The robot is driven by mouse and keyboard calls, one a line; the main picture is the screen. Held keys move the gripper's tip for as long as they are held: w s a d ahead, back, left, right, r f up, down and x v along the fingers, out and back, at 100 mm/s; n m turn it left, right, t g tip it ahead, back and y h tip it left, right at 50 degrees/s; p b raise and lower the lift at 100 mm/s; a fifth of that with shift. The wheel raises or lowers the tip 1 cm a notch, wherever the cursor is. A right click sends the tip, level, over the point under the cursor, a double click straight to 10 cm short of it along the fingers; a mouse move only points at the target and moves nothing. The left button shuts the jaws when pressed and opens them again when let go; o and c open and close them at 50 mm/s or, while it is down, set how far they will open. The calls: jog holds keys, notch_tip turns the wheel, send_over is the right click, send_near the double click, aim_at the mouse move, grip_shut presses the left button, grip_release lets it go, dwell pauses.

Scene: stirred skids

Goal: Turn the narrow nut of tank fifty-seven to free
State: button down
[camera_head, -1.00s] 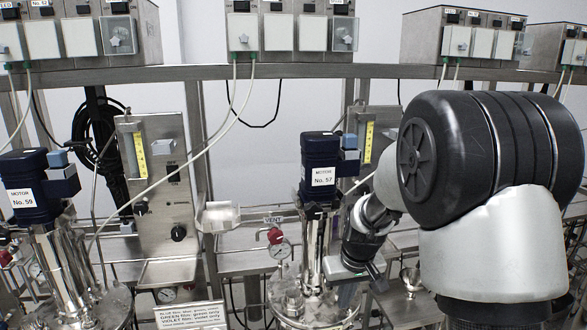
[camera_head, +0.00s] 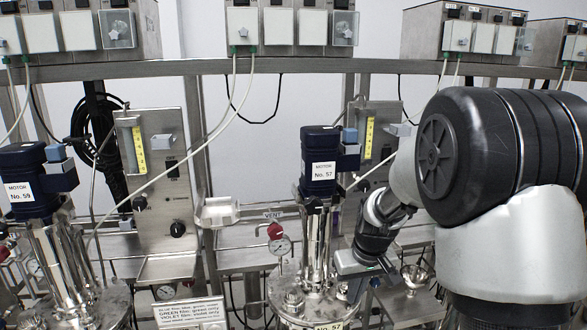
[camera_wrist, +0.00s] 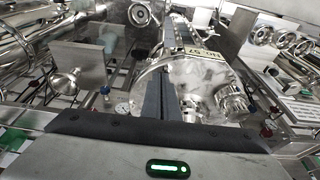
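Tank fifty-seven shows in the head view with its round steel lid (camera_head: 282,296), a "No. 57" plate (camera_head: 328,326) and the dark blue motor No. 57 (camera_head: 320,165) above. My gripper (camera_head: 355,288) is low at the right of the motor column, over the lid's right side. In the wrist view my two dark fingers (camera_wrist: 164,98) lie side by side with no clear gap and reach over the lid (camera_wrist: 205,85). Steel fittings (camera_wrist: 232,100) sit on the lid right of the fingers. I cannot tell which is the narrow nut. No nut shows between the fingers.
A red-knobbed vent gauge (camera_head: 281,245) stands left of the column. Motor No. 59 (camera_head: 30,183) and its tank are at the far left. A sign (camera_head: 190,312) stands between the tanks. A steel funnel (camera_head: 414,276) is right of my gripper. A hose crosses behind.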

jog(key=shift+w+d, duration=0.25)
dwell(0.4)
jog(key=shift+s+d, duration=0.1)
notch_tip(320, 180, up, 6)
jog(key=p, duration=0.3)
jog(key=shift+s, duration=0.3)
dwell(0.4)
